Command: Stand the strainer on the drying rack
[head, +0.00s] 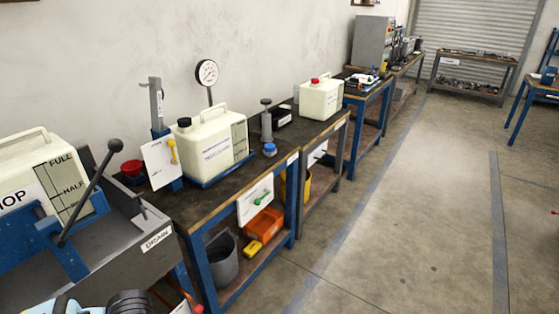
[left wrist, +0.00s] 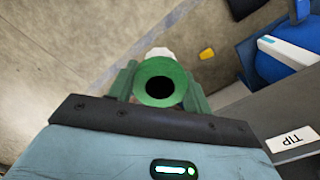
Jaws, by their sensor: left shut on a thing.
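In the left wrist view, my left gripper (left wrist: 163,98) is shut on a green round piece with a dark round opening, seen end-on. I take this piece to be the strainer (left wrist: 142,91). A pale tip (left wrist: 159,53) shows just beyond it. The held piece is above the floor, beside a grey edge labelled TIP. In the head view, only part of my teal and black arm shows at the bottom left, and the held piece is not visible there. I cannot make out a drying rack in either view. My right gripper is not in view.
A grey trough (head: 140,225) labelled DRAIN stands at the left of the head view. A workbench (head: 170,205) behind it holds a cream jug (head: 215,150), a red cup (head: 132,168) and a white board (head: 160,165). The floor (head: 400,220) to the right is clear.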

